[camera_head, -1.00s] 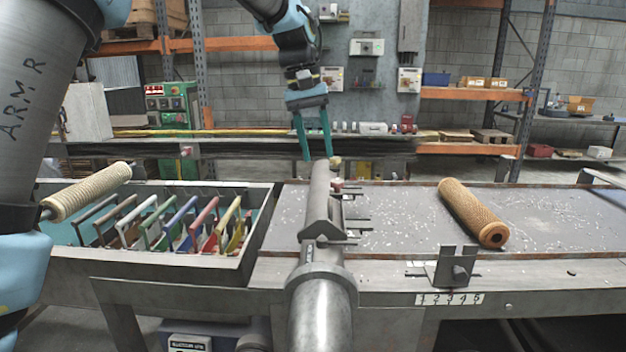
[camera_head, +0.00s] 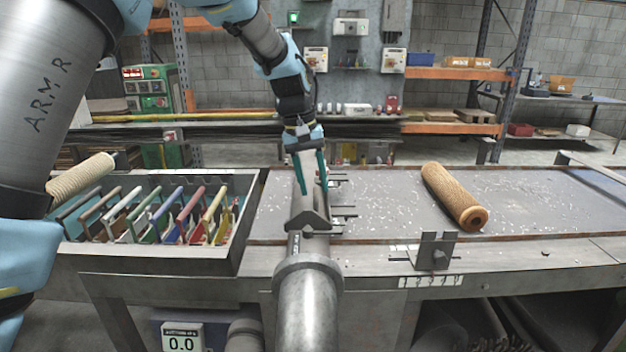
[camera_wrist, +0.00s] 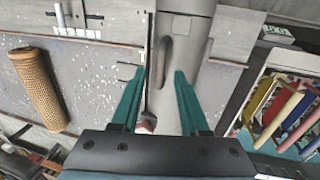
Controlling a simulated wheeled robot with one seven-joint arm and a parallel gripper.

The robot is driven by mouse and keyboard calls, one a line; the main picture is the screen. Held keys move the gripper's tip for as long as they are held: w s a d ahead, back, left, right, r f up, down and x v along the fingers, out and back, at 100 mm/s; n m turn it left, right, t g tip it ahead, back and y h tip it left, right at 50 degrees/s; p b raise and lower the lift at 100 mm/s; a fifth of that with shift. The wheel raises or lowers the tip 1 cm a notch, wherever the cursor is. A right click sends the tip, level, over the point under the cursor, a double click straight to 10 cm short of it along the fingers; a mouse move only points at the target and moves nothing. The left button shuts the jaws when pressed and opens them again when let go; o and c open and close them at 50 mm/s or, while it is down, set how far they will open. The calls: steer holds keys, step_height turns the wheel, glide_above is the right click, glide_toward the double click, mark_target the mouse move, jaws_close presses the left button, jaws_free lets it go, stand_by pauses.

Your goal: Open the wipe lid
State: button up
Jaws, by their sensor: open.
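I cannot make out any part that is clearly a wipe lid. A long grey metal tube (camera_head: 309,312) runs forward across the bench in the middle of the head view. A raised grey handle-like piece sits on it, and its dark oval shape (camera_wrist: 166,62) shows in the wrist view. My gripper (camera_head: 311,190) is open and empty, pointing down over the far part of the tube.
An orange-brown mesh roll (camera_head: 452,195) lies on the speckled bench top (camera_head: 385,205) to the right. A metal tray (camera_head: 160,264) with several coloured frames stands on the left. A small bracket (camera_head: 436,250) stands at the bench's front edge. The bench right of the roll is clear.

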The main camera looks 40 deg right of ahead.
steer(key=shift+c, duration=0.3)
jaws_close()
stand_by(1.1)
